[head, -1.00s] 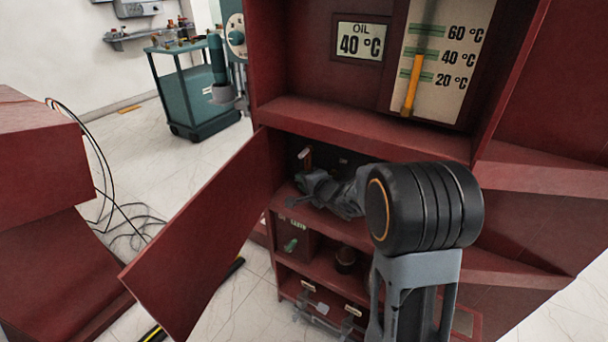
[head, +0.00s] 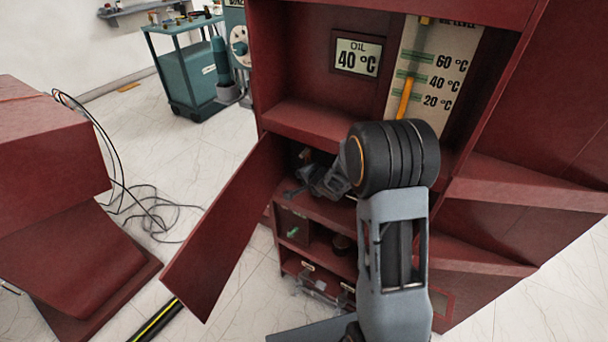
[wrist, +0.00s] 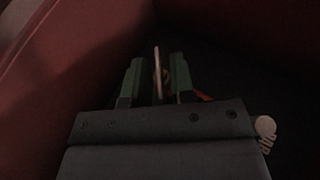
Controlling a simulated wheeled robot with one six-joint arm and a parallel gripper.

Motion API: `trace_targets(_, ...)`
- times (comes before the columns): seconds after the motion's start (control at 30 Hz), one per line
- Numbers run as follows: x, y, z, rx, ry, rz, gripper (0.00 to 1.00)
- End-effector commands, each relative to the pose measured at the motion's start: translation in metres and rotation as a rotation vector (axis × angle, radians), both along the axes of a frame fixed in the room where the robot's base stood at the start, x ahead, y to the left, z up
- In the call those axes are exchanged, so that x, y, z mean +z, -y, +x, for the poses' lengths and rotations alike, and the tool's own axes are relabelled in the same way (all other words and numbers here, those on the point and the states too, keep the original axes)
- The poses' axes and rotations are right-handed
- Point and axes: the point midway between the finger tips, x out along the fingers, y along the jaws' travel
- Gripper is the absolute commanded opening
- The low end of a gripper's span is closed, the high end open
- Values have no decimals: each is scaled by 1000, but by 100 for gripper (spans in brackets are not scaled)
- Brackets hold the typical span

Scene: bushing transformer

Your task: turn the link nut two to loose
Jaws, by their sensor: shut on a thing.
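In the wrist view my gripper (wrist: 158,82) has its two green fingers on either side of a thin, pale, upright piece, seen edge-on, which I take as link nut two (wrist: 157,73). The fingers are shut on it. A brownish-orange part shows just behind it, dark and unclear. In the head view my gripper (head: 305,172) reaches into the dark upper compartment behind the open door of the red cabinet (head: 310,118). The nut cannot be made out there.
The open door (head: 230,230) stands left of my arm. Lower shelves hold a green-handled part (head: 293,232) and a dark round part (head: 342,243).

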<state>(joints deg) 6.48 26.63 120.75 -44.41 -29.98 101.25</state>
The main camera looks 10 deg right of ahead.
Motion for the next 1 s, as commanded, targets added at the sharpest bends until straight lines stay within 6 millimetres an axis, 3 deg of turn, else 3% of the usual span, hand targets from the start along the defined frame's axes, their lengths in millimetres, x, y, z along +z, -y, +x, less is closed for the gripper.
trace_targets(0.03,1,1,0,-1,3,0,0)
trace_targets(0.07,1,1,0,-1,3,0,25)
trace_targets(0.13,1,1,0,-1,3,0,31)
trace_targets(0.53,10,4,-10,-2,2,1,32)
trace_targets(1.0,60,28,-83,-3,3,0,32)
